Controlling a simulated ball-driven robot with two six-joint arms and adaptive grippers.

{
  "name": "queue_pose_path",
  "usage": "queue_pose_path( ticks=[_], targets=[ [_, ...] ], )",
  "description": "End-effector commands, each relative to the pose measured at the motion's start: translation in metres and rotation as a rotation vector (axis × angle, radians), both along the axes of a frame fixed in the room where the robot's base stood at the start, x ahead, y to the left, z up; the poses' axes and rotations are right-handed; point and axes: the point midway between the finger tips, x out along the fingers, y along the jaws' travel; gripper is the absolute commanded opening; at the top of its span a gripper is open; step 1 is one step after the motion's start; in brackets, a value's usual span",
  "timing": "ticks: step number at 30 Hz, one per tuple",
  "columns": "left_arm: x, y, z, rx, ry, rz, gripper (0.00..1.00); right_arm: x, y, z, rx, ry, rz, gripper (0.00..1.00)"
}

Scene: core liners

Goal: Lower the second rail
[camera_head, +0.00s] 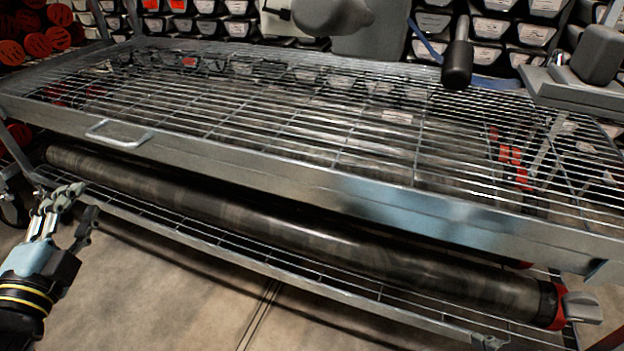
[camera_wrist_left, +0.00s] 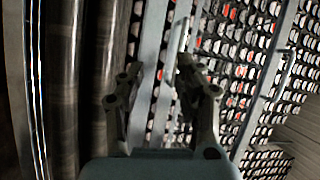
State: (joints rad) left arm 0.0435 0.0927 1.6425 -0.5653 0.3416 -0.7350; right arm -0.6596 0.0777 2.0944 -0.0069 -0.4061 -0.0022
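A long pale metal rail (camera_head: 340,192) runs along the front of the upper wire rack, with a small bar handle (camera_head: 118,135) on its left part. A lower metal rail (camera_head: 240,262) edges the shelf below. I cannot tell which is the second rail. My left gripper (camera_head: 72,208) is at the lower left, near the left end of the lower shelf, with its fingers apart. In the left wrist view the gripper (camera_wrist_left: 160,80) is open; a pale metal bar (camera_wrist_left: 152,50) shows beyond and between the fingers, and contact is not visible. My right gripper is not in view.
A long dark tube (camera_head: 290,235) lies on the lower shelf, with a red ring (camera_head: 559,307) and grey knob (camera_head: 582,308) at its right end. Stacked white-faced trays (camera_head: 490,55) and red round ends (camera_head: 38,44) fill the back. Bare floor (camera_head: 180,290) lies in front.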

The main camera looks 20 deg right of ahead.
Motion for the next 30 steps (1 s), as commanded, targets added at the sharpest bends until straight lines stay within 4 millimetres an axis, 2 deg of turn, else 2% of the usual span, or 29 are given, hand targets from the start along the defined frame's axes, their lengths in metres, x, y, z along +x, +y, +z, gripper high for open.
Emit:
queue_pose_path(
  ticks=[1,4,9,21,25,30],
  targets=[
    [0.002,-0.004,-0.001,0.033,-0.041,-0.014,0.34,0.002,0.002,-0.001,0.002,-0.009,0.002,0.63],
    [0.008,-0.01,0.018,0.082,-0.11,-0.032,0.34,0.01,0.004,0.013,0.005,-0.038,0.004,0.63],
    [0.024,-0.017,0.033,0.1,-0.141,-0.037,0.34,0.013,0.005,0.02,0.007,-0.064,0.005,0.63],
    [0.095,-0.036,0.044,0.095,-0.135,-0.036,0.34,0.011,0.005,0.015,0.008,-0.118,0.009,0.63],
    [0.107,-0.039,0.046,0.095,-0.134,-0.037,0.34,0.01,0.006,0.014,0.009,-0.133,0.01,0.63],
    [0.112,-0.04,0.046,0.097,-0.133,-0.036,0.34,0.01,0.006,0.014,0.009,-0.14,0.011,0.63]
  ],
)
